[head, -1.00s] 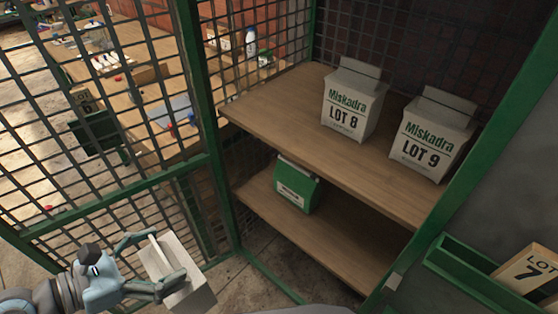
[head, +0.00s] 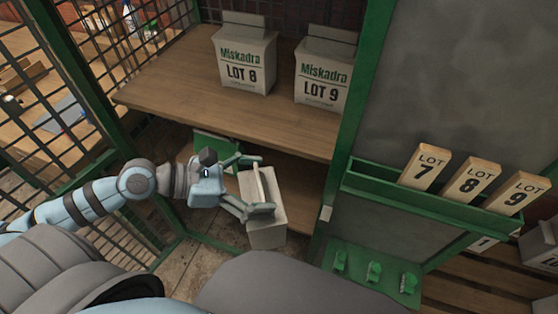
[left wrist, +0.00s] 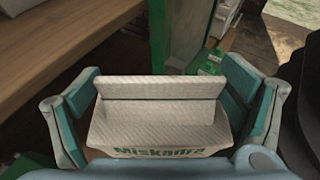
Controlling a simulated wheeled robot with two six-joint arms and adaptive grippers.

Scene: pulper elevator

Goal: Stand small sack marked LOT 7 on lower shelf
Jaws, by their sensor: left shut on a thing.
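My left gripper (head: 250,185) is shut on a small pale sack (head: 266,232) and holds it upright by its top, in front of the shelves. In the left wrist view the sack (left wrist: 160,125) sits between both fingers and shows the word Miskadra; its lot number is hidden. The lower shelf (head: 308,178) is wooden and lies behind the gripper, partly covered by it and the upper shelf. Whether the sack is over the shelf's front edge I cannot tell. My right gripper is not in view.
The upper shelf (head: 180,85) bears sacks marked LOT 8 (head: 243,62) and LOT 9 (head: 322,80). A green box (head: 213,147) stands at the lower shelf's left. A green post (head: 350,130) bounds the right side. A rack (head: 400,205) holds wooden tags 7, 8 and 9.

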